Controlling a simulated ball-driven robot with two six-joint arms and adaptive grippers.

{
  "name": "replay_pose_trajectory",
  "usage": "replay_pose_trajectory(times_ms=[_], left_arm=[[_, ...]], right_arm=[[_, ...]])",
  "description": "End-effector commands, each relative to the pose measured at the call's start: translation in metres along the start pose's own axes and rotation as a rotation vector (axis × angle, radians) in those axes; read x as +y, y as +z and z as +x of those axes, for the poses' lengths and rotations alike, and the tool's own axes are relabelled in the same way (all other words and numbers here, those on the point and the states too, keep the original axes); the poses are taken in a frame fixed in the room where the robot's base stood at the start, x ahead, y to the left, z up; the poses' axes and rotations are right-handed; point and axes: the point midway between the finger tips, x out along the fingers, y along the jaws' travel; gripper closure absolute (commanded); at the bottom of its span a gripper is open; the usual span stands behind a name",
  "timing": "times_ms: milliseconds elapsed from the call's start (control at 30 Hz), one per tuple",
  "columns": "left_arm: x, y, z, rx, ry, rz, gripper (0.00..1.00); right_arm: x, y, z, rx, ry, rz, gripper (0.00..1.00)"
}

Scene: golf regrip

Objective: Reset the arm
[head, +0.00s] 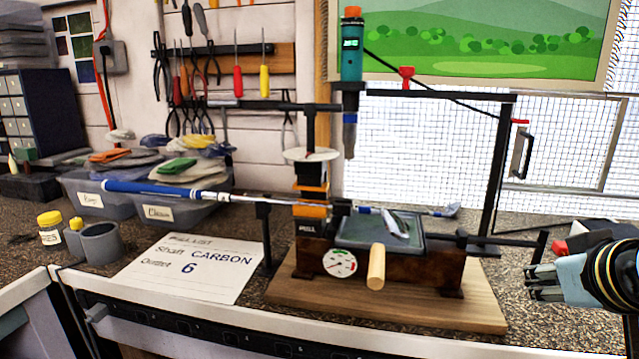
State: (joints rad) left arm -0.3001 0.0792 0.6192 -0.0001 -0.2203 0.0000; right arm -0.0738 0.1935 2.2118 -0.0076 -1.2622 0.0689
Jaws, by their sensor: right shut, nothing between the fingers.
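My right gripper (545,283) is at the right edge, light blue with dark fingers. It is shut and empty, in front of and to the right of the bench fixture, apart from it. The fixture (345,258) stands on a wooden board (400,306), with a round dial (340,263) and a wooden handle (376,267). My left gripper is not in view.
Grey bins (165,212), a grey cup (101,243) and a yellow-capped jar (50,231) stand further left. A teal tool (351,50) hangs above the fixture. Dark posts (497,170) rise behind.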

Motion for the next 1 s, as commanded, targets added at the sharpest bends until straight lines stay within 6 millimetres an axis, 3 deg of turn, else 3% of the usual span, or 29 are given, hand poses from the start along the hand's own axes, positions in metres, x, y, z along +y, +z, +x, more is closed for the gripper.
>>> replay_pose_trajectory(times_ms=[33,200,400,600,700,867,1000], left_arm=[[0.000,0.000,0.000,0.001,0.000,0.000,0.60],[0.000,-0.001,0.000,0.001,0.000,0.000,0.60],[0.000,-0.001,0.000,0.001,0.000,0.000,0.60],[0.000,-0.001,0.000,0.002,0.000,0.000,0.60],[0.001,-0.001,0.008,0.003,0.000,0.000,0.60],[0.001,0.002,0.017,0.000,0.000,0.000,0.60],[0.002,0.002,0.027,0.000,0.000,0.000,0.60]], right_arm=[[-0.007,0.035,-0.010,-0.073,-0.013,-0.008,1.00],[-0.021,0.117,-0.045,-0.261,-0.045,-0.028,1.00],[-0.031,0.182,-0.086,-0.426,-0.073,-0.045,1.00],[-0.037,0.231,-0.128,-0.570,-0.098,-0.058,1.00],[-0.040,0.253,-0.093,-0.575,-0.095,-0.055,1.00],[-0.044,0.294,-0.050,-0.595,-0.093,-0.051,1.00],[-0.048,0.341,-0.011,-0.617,-0.092,-0.048,1.00]])
